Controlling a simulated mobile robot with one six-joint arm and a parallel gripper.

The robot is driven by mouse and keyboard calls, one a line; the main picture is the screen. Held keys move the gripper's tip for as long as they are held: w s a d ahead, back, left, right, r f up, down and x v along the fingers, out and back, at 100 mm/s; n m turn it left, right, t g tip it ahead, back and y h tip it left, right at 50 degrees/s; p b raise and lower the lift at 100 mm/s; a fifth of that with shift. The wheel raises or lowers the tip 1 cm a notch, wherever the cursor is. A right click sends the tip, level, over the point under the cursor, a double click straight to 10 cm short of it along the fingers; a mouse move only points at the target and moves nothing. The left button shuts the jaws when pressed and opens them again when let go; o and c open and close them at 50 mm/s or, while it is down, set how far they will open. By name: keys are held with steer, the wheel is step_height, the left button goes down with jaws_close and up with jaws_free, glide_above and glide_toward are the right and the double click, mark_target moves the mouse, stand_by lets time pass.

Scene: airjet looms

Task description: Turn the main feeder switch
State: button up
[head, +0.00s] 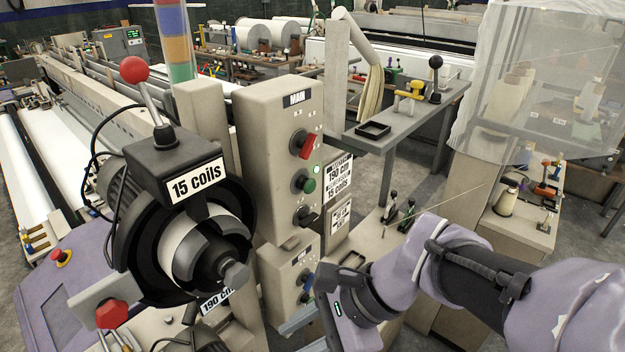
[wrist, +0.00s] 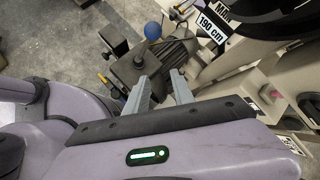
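A beige control box labelled MAIN (head: 262,190) stands upright at the middle of the head view. Its front carries a red rotary switch (head: 303,144), a green round knob (head: 306,185) beside a lit green lamp, and a black switch (head: 308,216). My gripper (head: 292,327) is low in the head view, below and apart from this box. In the wrist view, its two grey fingers (wrist: 160,76) stand apart with nothing between them. The wrist view does not show the red switch.
Left of the box is a round feeder (head: 200,240) labelled 15 coils, with a red-ball lever (head: 134,70). A smaller switch box (head: 285,280) sits below, close to my gripper. In the wrist view, a blue-ball lever (wrist: 153,31) stands beyond my fingers.

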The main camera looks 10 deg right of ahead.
steer(key=w+r+m+y, duration=0.2)
steer(key=w+m+y, duration=0.1)
steer(key=m, duration=0.3)
steer(key=m+t, duration=1.3)
steer(key=m, duration=1)
glide_toward(312, 222)
steer(key=shift+n+g, duration=0.3)
steer(key=shift+r+p+x, duration=0.15)
steer(key=shift+p+x, duration=0.05)
steer(key=shift+x, duration=1.8)
steer(key=shift+r+p+x, duration=0.15)
steer(key=shift+x, duration=1.85)
steer(key=shift+w, duration=0.1)
jaws_close()
